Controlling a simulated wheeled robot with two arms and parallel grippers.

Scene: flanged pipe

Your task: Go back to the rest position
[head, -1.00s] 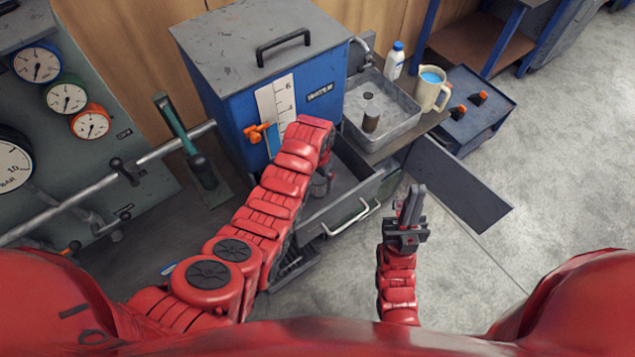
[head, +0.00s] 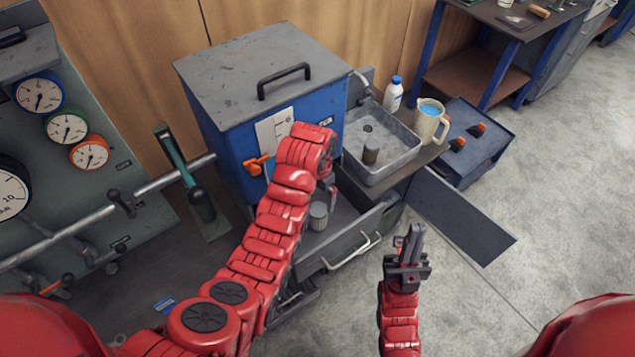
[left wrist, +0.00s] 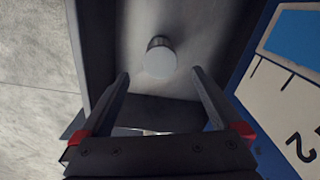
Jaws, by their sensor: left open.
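My left gripper (head: 328,198) is open and empty above the open drawer (head: 347,247); its body is partly hidden by my red arm. In the left wrist view the two fingers (left wrist: 159,76) are spread apart. A small grey metal cylinder (head: 318,216) stands upright in the drawer, apart from the fingers. Its pale round top (left wrist: 159,63) shows beyond the fingertips in the left wrist view. My right gripper (head: 414,240) points up over the floor, its fingers together with nothing seen between them.
The blue cabinet (head: 232,130) stands behind my left arm. A metal tray (head: 392,160) with another cylinder (head: 371,151), a white bottle (head: 393,93) and a jug (head: 428,122) are to the right. A gauge panel (head: 110,160) stands at left.

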